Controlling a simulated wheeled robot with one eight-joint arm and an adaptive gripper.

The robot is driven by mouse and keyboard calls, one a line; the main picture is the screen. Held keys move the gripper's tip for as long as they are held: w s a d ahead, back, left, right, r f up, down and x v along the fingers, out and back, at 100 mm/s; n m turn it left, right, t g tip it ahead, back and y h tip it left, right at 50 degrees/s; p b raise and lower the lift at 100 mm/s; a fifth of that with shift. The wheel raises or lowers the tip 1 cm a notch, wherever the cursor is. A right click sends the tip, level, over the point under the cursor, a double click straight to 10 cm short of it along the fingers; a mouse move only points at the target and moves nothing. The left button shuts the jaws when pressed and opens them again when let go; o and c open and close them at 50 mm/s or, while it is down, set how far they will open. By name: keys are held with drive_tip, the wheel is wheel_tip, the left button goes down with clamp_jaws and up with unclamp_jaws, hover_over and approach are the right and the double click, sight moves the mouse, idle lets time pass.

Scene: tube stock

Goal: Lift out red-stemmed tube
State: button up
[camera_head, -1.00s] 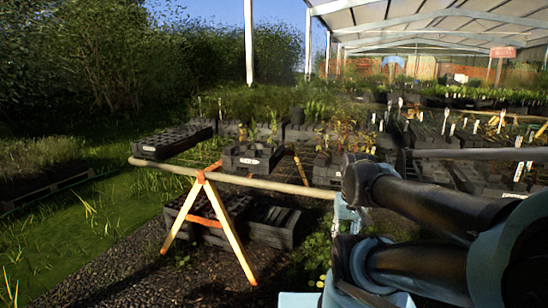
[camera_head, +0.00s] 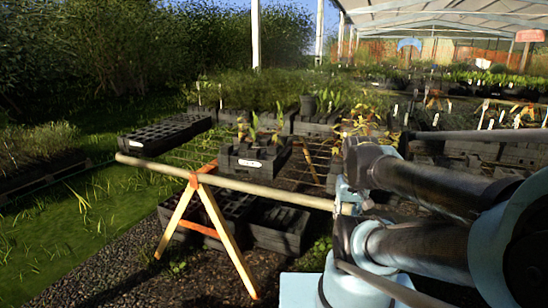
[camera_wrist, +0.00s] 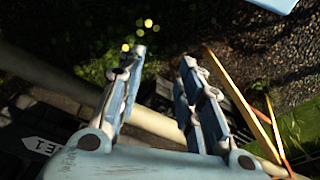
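I cannot pick out a red-stemmed tube in either view; stems are too small to tell. A dark crate (camera_head: 262,168) with a white label stands on the rail bench, with a few green-leaved plants (camera_head: 254,128) rising from it. My gripper (camera_wrist: 163,58) shows in the wrist view with its two pale blue fingers apart and nothing between them. A pale bench rail (camera_wrist: 155,124) passes behind the fingers. In the wrist view, a white arrow-shaped label (camera_wrist: 42,146) shows on a dark thing at lower left. My arm fills the right of the head view.
An empty-looking dark cell tray (camera_head: 165,134) lies at the bench's left end. The wooden front rail (camera_head: 240,187) rests on an orange-tipped trestle (camera_head: 217,235). Dark crates (camera_head: 280,226) sit on the gravel below. Grass lies to the left; more plants stand behind.

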drive_tip(key=shift+o, duration=1)
drive_tip(key=shift+w, duration=0.1)
drive_tip(key=o, duration=0.6)
drive_tip(key=shift+a+r, duration=0.2)
drive_tip(key=shift+r, duration=0.6)
drive_tip(key=shift+c, duration=0.2)
drive_tip(key=w+a+r+n+y, duration=0.1)
drive_tip(key=w+a+r+n, duration=0.2)
drive_tip(key=w+r, duration=0.4)
drive_tip(key=w+a+r+n+y, duration=0.1)
drive_tip(key=w+a+r+n, duration=0.2)
drive_tip(key=w+r, duration=0.45)
drive_tip(key=w+a+r+n+y, duration=0.1)
drive_tip(key=w+a+r+n, duration=0.25)
drive_tip(key=w, duration=0.45)
drive_tip(key=w+a+r+n+g, duration=0.1)
drive_tip(key=w+a+r+n, duration=0.2)
drive_tip(key=w, duration=0.4)
drive_tip(key=w+a+r+n+y, duration=0.1)
drive_tip(key=w+a+r+n, duration=0.15)
drive_tip(key=w+a, duration=0.4)
approach(273, 145)
wheel_tip(273, 145, down, 2)
drive_tip(key=shift+a+x, duration=0.2)
drive_tip(key=shift+x, duration=3.3)
